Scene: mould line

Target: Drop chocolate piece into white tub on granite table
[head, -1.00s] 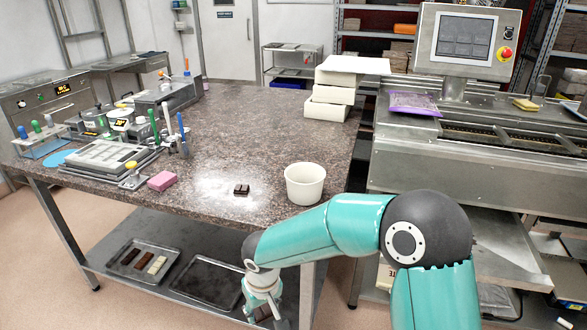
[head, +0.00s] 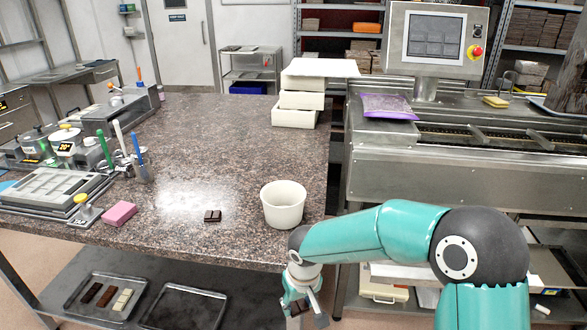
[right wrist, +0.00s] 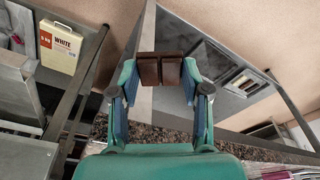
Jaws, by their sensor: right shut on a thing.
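The white tub (head: 284,206) stands upright near the front right corner of the granite table (head: 215,140). I see no chocolate inside it, but its bottom is hidden. A dark chocolate piece (head: 212,216) lies on the granite left of the tub. My right gripper (head: 303,308) is below the table top, in front of the table edge. It is shut on another brown chocolate piece (right wrist: 160,69), which sits between both fingertips in the right wrist view. My left gripper is not in view.
A pink sponge (head: 120,214), a mould (head: 50,188) and tools fill the table's left side. White boxes (head: 297,117) are stacked at the back right. The lower shelf holds a tray of bars (head: 140,283). A steel machine (head: 440,170) stands to the right.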

